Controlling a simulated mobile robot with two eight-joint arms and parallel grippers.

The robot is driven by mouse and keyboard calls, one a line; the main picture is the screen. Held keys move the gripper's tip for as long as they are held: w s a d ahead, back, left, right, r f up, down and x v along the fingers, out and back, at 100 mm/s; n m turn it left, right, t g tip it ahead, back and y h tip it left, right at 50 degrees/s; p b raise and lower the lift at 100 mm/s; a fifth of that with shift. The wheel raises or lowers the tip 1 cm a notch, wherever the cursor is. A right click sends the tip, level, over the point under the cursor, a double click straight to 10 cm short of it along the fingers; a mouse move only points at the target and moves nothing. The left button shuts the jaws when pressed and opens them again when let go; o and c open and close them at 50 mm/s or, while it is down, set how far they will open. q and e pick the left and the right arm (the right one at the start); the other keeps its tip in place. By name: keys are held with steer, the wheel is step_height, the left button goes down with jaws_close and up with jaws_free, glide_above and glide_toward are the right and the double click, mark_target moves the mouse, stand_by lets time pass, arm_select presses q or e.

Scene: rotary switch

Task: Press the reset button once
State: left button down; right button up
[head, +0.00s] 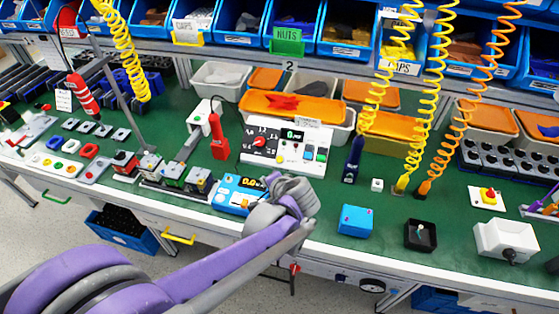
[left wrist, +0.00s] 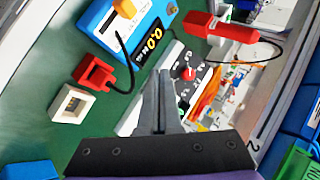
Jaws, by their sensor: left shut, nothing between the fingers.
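The white control panel (head: 285,156) lies on the green bench in the middle of the head view. It has a red rotary knob (head: 260,142), a small green-lit display (head: 291,135) and several small coloured buttons (head: 308,154). I cannot read which button is reset. In the left wrist view the panel's red knob (left wrist: 188,73) shows beyond the fingers, and the fingers hide part of the panel. My left gripper (left wrist: 163,76) is shut and empty, over the panel's near side. In the head view my left wrist (head: 292,192) hides its fingertips. My right gripper is not in view.
A blue meter (head: 238,192) with a yellow display sits just left of my left wrist. A red tool (head: 218,138) stands left of the panel. A dark blue tool (head: 352,160) hangs from a yellow coil at its right. A blue box (head: 355,220) sits near the front edge.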

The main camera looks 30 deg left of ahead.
mark_target(281, 161)
arm_select(q)
steer(key=w+a+m+t+y, duration=0.1)
steer(key=w+y, duration=0.3)
steer(key=w, duration=0.4)
steer(key=shift+a+f+m+t, duration=0.25)
steer(key=shift+a+m+t, duration=0.1)
steer(key=shift+m, duration=0.15)
steer(key=shift+w+f, duration=0.1)
steer(key=shift+w, duration=0.1)
steer(key=w+f+b, duration=0.1)
steer(key=w+f, duration=0.1)
steer(key=w+a+f+b, duration=0.1)
steer(key=w+f+b, duration=0.1)
steer(key=f, duration=0.1)
steer(key=shift+w+a, duration=0.1)
steer(key=shift+w, duration=0.3)
steer(key=shift+w+a+f+b, duration=0.1)
steer(key=shift+w+f+b, duration=0.4)
steer(key=shift+w, duration=0.05)
steer(key=shift+f, duration=0.1)
stand_by(0.7)
steer(key=shift+w+a+f, duration=0.1)
steer(key=shift+w+f, duration=0.1)
steer(key=shift+w, duration=0.05)
